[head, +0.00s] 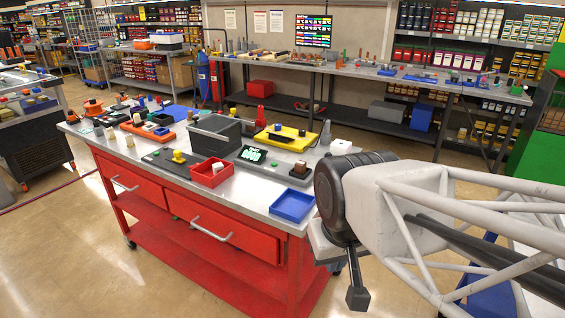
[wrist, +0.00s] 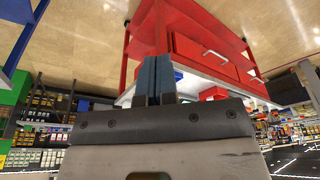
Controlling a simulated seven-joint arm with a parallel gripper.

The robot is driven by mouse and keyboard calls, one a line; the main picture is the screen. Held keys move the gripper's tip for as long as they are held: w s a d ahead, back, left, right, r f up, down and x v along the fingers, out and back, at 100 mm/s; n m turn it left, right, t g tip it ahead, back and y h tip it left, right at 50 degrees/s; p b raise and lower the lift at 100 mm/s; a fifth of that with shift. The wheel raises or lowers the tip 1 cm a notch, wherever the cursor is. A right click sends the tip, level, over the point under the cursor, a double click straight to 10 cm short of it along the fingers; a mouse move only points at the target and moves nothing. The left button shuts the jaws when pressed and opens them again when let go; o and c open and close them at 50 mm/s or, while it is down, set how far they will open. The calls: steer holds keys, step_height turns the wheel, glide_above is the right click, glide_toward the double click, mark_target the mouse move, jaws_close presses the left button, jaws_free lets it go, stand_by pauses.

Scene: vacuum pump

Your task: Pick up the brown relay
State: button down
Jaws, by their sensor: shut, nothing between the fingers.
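A small brown block that looks like the brown relay (head: 300,167) sits near the right end of the metal top of the red workbench, in the head view. It stands on a dark base behind the blue tray. I cannot make it out in the wrist view. My gripper (head: 358,297) hangs off the bench's right end, below the level of the top and clear of it, pointing down. In the wrist view its two blue-grey fingers (wrist: 155,60) lie together, shut and empty.
The red workbench (head: 205,228) has a crowded top. Near the relay are a blue tray (head: 291,206), a red bin (head: 211,174), a digital scale (head: 253,156) and a yellow tray (head: 284,139). A long grey table (head: 345,70) stands behind. The floor in front is clear.

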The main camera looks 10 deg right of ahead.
stand_by(0.3)
steer(key=c, duration=0.6)
jaws_free()
steer(key=shift+c, duration=0.2)
